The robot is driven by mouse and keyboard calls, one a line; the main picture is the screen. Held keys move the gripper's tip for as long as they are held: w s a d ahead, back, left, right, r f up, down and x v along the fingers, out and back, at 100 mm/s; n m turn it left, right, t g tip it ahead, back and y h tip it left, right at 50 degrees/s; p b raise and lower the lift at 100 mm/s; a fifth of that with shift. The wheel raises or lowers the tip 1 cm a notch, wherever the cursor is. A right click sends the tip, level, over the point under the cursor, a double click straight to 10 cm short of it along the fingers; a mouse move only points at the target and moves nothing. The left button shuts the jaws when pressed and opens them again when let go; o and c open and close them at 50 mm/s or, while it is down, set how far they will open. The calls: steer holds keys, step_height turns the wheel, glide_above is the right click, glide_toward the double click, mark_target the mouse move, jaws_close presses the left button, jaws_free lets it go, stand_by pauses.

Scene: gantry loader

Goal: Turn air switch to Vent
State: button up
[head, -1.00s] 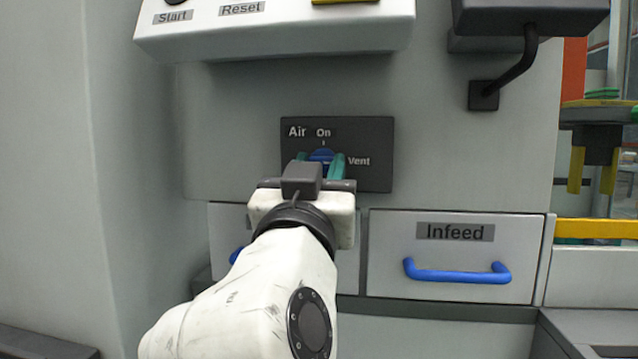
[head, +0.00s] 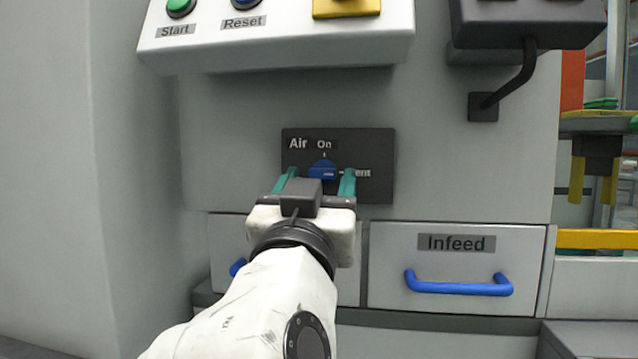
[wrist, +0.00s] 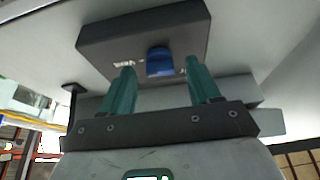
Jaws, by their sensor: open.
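The air switch is a blue knob (head: 322,170) on a dark panel (head: 382,150) marked Air and On, with the Vent label partly covered by my right finger. A faint light mark on the knob's face seems to lie toward the Vent side, but it is small. My gripper (head: 320,175) is open, with its teal fingers apart on the left and right of the knob. In the wrist view the knob (wrist: 159,62) shows between and beyond the fingertips (wrist: 159,68), with clear gaps on both sides. Nothing is held.
A control box (head: 280,45) with Start and Reset buttons juts out above the panel. Below right is the Infeed drawer (head: 457,265) with a blue handle (head: 458,284). Another drawer is partly hidden behind my arm. A dark bracketed box (head: 525,25) is at upper right.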

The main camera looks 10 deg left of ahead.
steer(key=p+v, duration=0.1)
steer(key=v, duration=0.9)
steer(key=shift+f, duration=0.15)
